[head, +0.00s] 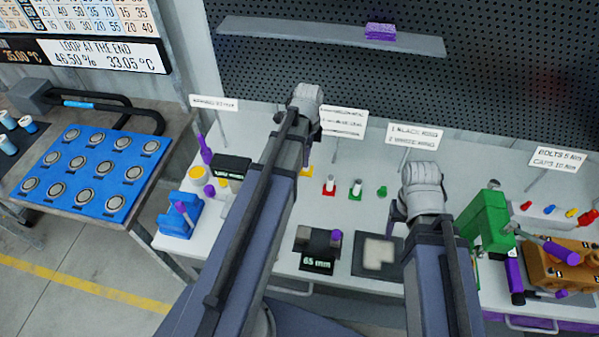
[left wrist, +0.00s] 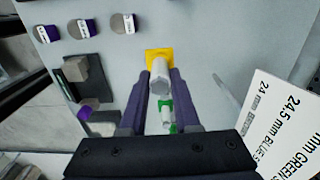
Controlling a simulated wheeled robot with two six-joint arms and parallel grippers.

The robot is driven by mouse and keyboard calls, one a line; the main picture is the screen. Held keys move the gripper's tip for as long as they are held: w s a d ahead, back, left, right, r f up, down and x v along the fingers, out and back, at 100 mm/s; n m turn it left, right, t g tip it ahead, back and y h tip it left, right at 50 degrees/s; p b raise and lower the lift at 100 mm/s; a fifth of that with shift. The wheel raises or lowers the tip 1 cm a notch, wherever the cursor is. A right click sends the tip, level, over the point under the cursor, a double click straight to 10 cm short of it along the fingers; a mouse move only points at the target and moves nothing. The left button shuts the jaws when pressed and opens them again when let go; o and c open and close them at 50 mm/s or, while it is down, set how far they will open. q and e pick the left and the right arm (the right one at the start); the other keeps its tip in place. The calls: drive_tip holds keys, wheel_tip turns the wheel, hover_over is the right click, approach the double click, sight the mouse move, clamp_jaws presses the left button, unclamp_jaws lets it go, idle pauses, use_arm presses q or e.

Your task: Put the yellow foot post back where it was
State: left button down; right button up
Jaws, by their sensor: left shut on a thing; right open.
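The yellow foot post has a square yellow foot (left wrist: 153,53) and a pale grey round post (left wrist: 160,72). In the left wrist view my left gripper (left wrist: 161,82) is shut on the post, with one finger on each side. I cannot tell whether the foot touches the table. In the head view only a bit of the yellow foot (head: 307,171) shows beside my left arm, which hides the fingers. My right gripper (head: 420,202) is over the right part of the table, with its fingers hidden behind the wrist.
Red-foot (head: 329,187) and green-foot (head: 356,187) posts stand close right of the yellow foot. A dark 65 mm fixture (head: 317,262) and a dark mat (head: 365,262) lie nearer. Signs, including a white one (head: 344,122), stand behind. A green press (head: 487,222) is at right.

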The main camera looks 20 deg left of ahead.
use_arm(q)
drive_tip(key=shift+w+a+r, duration=0.1)
drive_tip(key=shift+a+r, duration=0.1)
drive_tip(key=shift+a, duration=0.3)
drive_tip(key=shift+f, duration=0.25)
wheel_tip(320, 180, down, 10)
drive_tip(key=b, duration=1)
drive_tip(key=shift+r, duration=0.1)
use_arm(e)
wheel_tip(320, 180, down, 10)
drive_tip(key=shift+w+a, duration=0.1)
drive_tip(key=shift+w, duration=0.05)
use_arm(q)
drive_tip(key=shift+r, duration=0.15)
use_arm(e)
drive_tip(key=shift+r, duration=0.15)
use_arm(q)
drive_tip(key=c, duration=0.6)
unclamp_jaws()
drive_tip(key=shift+c, duration=0.2)
drive_tip(key=shift+r, duration=0.1)
